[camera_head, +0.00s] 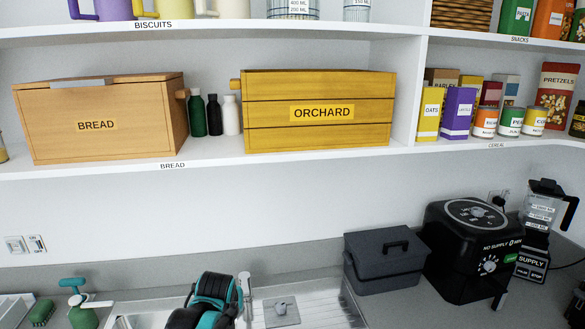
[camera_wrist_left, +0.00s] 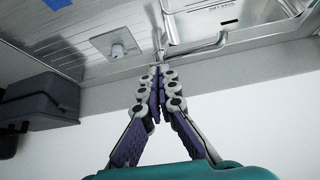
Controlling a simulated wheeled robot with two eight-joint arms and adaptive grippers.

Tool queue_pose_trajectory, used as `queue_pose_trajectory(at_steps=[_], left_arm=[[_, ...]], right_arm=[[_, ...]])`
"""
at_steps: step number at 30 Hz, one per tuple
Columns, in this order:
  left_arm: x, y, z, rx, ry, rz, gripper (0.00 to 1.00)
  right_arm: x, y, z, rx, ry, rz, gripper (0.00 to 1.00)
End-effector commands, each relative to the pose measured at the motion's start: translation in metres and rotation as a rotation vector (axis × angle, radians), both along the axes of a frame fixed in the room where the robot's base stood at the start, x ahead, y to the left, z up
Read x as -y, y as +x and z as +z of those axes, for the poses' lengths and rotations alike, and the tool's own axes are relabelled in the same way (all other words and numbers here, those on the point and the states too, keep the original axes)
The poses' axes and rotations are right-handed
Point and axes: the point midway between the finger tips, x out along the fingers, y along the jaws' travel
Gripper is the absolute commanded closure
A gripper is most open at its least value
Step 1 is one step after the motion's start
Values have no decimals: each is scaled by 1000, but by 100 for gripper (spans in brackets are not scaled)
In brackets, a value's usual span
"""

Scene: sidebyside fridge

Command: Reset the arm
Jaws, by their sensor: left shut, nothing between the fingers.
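My left gripper (camera_wrist_left: 158,72) shows in the left wrist view, with its grey and purple fingers brought together at the tips and nothing between them. It is over the back of the sink area, near the tap (camera_wrist_left: 208,46); I cannot tell whether it touches anything. In the head view a black and teal part of my arm stands in front of the sink (camera_head: 340,310), and the fingers cannot be made out there. My right gripper is not in view.
A dark grey lidded box (camera_head: 385,265) and a black appliance (camera_head: 470,250) stand on the counter to the right, with a blender (camera_head: 545,215) behind. Above, a shelf holds a bread box (camera_head: 100,120), an orchard crate (camera_head: 318,135) and bottles (camera_head: 214,115).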

Motion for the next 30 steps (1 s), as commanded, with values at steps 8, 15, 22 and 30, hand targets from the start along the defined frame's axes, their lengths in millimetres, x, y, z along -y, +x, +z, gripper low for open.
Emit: queue_pose_trajectory(at_steps=[8, 15, 22, 30], left_arm=[[-8, -127, -40, 6, 0, -62, 100], [-9, -211, -96, 14, 1, -110, 100], [-9, -241, -122, 19, 3, -131, 100], [-9, -242, -122, 19, 3, -132, 100]], right_arm=[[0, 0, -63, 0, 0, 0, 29], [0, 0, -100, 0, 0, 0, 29], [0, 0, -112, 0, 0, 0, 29], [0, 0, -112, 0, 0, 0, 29]])
